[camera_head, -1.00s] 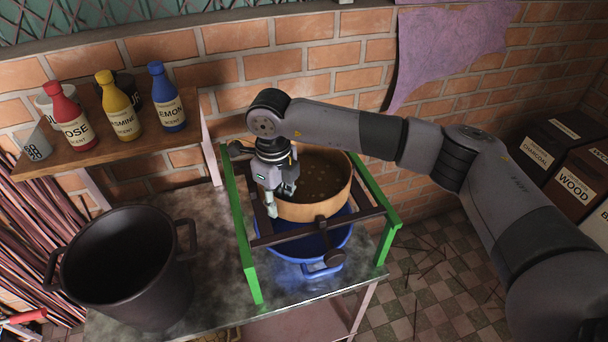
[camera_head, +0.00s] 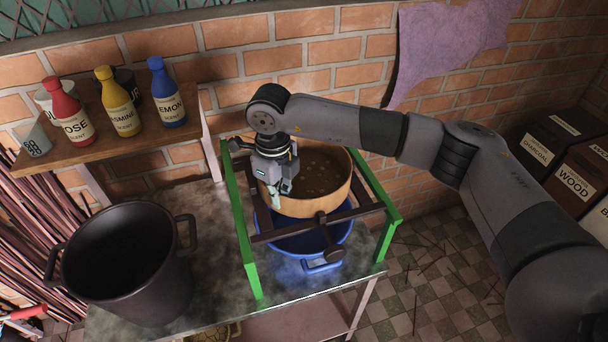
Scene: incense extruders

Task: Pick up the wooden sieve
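The wooden sieve (camera_head: 328,203) is a round, light-brown ring with a dark, speckled inside. It sits within the green and dark-brown frame, above a blue basin (camera_head: 310,242). My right gripper (camera_head: 277,194) is at the sieve's left rim, pointing down. One finger shows against the outside of the wall and the other part is at the rim's inner side, so it appears shut on the rim. The sieve's underside and its contact with the frame's rails are hidden. My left gripper is not in view.
The green-legged frame (camera_head: 243,240) stands on a metal table (camera_head: 215,240). A large dark pot (camera_head: 130,260) stands left of it. Scent bottles (camera_head: 120,105) stand on a wooden shelf (camera_head: 115,148) at upper left. Labelled boxes (camera_head: 570,180) are at far right. A brick wall closes the back.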

